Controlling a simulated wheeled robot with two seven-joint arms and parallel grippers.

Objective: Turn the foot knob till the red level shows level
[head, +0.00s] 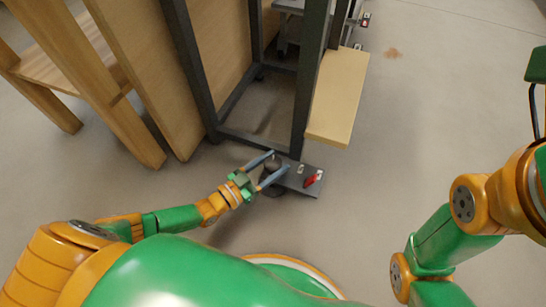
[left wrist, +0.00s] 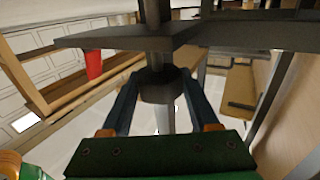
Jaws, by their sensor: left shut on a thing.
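The dark round foot knob (head: 272,161) is under a grey plate at the foot of the dark metal frame. My left gripper (head: 270,172) reaches it from the lower left, and its two blue-grey fingers are shut on it, one on each side. In the left wrist view the knob (left wrist: 160,86) sits between the fingertips, below the plate, with a post running through it. The red level (head: 313,179) is at the right end of the plate; it also shows in the left wrist view (left wrist: 93,64). Its reading is too small to make out. My right gripper is out of view.
The plate (head: 296,188) juts out from the frame's foot. Dark frame posts (head: 309,85) rise behind it, with a pale yellow board (head: 339,97) at their right. Wooden furniture (head: 110,95) stands at the left. The floor at the right is mostly clear.

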